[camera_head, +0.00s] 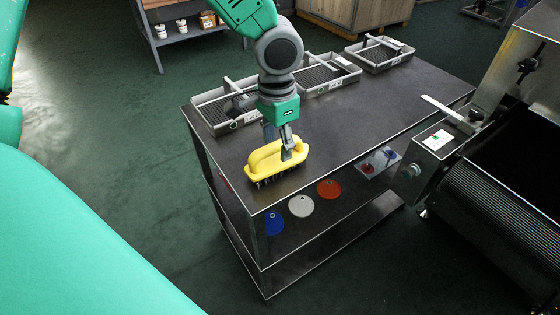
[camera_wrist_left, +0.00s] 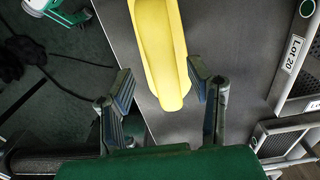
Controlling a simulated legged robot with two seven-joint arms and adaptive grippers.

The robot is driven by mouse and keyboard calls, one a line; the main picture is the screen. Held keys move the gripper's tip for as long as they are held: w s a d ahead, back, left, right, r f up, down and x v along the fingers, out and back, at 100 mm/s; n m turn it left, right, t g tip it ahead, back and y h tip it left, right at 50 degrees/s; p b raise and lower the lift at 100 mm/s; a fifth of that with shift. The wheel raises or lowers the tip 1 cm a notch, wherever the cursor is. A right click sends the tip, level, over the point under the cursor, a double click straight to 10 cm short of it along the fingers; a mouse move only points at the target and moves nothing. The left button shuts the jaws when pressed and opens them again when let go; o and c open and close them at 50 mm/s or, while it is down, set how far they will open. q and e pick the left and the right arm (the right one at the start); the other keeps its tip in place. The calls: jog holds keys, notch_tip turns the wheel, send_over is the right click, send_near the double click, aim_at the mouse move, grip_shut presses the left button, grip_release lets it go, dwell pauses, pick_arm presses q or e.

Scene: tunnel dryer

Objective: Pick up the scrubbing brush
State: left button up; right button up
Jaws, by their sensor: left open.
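The scrubbing brush (camera_head: 262,162) is yellow with dark bristles. It stands bristles down on the near part of the dark metal table top, its handle loop on top. My left gripper (camera_head: 287,152) points down at the right end of the brush handle. In the left wrist view the yellow brush (camera_wrist_left: 162,45) reaches from the top edge down between the fingers of my open left gripper (camera_wrist_left: 164,85). I see gaps beside it and cannot tell any contact. My right gripper is not in view.
The table (camera_head: 340,140) has a shelf below. Grey trays (camera_head: 217,112) line its far edge. A conveyor machine (camera_head: 500,200) stands at the right. The table's middle right is clear.

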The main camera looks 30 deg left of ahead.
pick_arm(q)
jog(key=shift+w+a+f, duration=0.1)
jog(key=shift+a+f, duration=0.05)
jog(key=shift+f, duration=0.65)
jog(key=shift+a, duration=0.35)
grip_shut()
jog(key=shift+d, duration=0.25)
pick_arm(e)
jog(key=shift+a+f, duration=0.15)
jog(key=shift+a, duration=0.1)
pick_arm(q)
jog(key=shift+d+r, duration=0.1)
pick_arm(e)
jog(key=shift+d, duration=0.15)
pick_arm(q)
jog(key=r+p, duration=0.2)
jog(key=r, duration=0.7)
jog(key=shift+a+r, duration=0.1)
jog(key=shift+a, duration=0.1)
jog(key=shift+d+r, duration=0.1)
jog(key=shift+r, duration=0.25)
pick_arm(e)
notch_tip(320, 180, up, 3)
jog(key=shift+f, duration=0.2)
pick_arm(q)
jog(key=shift+p, duration=0.3)
